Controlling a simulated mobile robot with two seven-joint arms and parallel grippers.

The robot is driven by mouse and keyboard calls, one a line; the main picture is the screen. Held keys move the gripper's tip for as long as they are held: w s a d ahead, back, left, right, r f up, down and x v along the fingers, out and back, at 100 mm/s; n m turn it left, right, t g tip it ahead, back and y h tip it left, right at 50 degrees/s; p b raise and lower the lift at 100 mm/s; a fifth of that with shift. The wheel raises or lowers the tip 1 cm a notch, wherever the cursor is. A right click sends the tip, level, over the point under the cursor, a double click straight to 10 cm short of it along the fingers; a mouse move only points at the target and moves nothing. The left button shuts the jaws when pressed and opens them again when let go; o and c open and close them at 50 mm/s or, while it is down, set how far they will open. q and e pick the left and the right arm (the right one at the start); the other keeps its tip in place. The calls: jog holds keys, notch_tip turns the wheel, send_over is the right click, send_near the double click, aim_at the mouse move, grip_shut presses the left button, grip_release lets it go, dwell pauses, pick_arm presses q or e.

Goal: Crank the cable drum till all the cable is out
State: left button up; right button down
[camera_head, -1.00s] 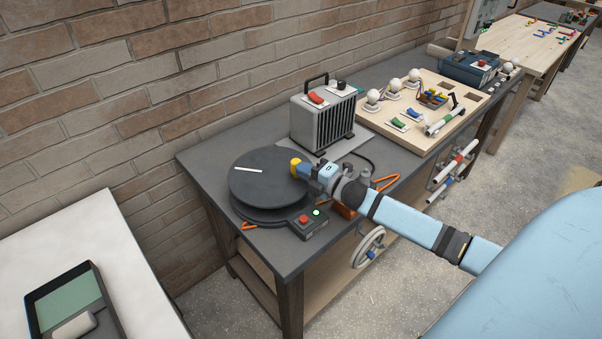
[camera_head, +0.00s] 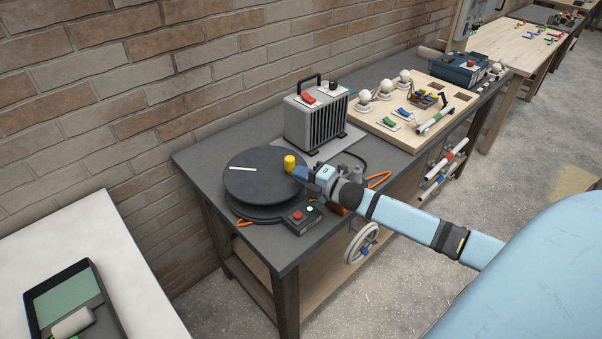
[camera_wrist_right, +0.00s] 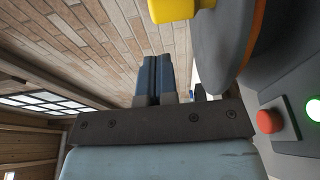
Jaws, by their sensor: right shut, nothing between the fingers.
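The cable drum (camera_head: 262,186) is a dark grey disc lying flat on the workbench, with a white stripe on its top. Its yellow crank knob (camera_head: 290,163) stands up at the drum's right edge. My right gripper (camera_head: 297,172) is shut and empty, just right of the knob. In the right wrist view its blue fingers (camera_wrist_right: 154,78) are together, and the yellow knob (camera_wrist_right: 172,8) is at the top, apart from them. Orange cable (camera_head: 243,223) shows at the drum's base, and more orange cable (camera_head: 379,179) shows right of my wrist. My left gripper is not in view.
A control box (camera_head: 302,217) with a red button and a lit green one sits in front of the drum. A grey heater (camera_head: 315,117) stands behind. A wooden board (camera_head: 408,140) with bulbs lies to the right.

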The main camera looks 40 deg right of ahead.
pick_arm(q)
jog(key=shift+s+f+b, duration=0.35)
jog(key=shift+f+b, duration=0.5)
jog(key=shift+b, duration=0.15)
pick_arm(e)
jog(key=a+v, duration=0.1)
jog(key=v, duration=0.9)
jog(key=shift+s, duration=0.4)
